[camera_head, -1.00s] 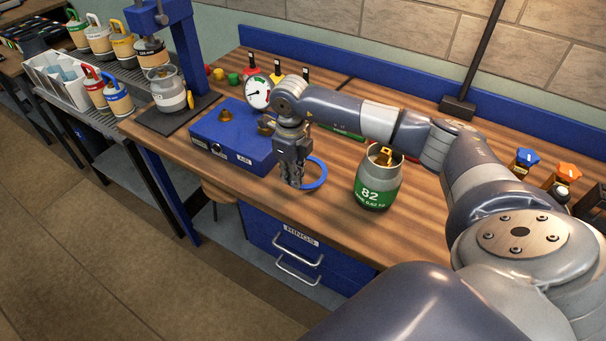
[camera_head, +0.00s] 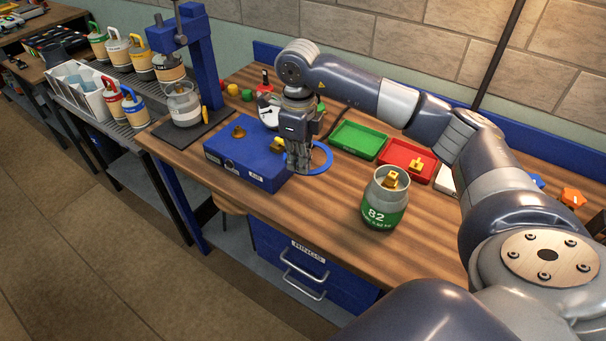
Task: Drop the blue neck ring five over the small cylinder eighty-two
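The blue ring (camera_head: 327,164) shows at the fingertips of my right gripper (camera_head: 298,170), in front of the blue box. The gripper points down, and its fingers look closed on the ring's left side; the ring's left part is hidden by them. The small cylinder 82 (camera_head: 385,201) stands upright on the wooden bench to the right of the gripper. It is grey with a green band and has a brass valve (camera_head: 391,180) on top. The ring is apart from the cylinder. My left gripper is not in view.
A blue box (camera_head: 246,150) with brass fittings stands left of the gripper. Behind lie a green tray (camera_head: 358,140) and a red tray (camera_head: 406,153). A blue press stand (camera_head: 205,60) holds a grey cylinder (camera_head: 184,104). Bench is clear between ring and cylinder.

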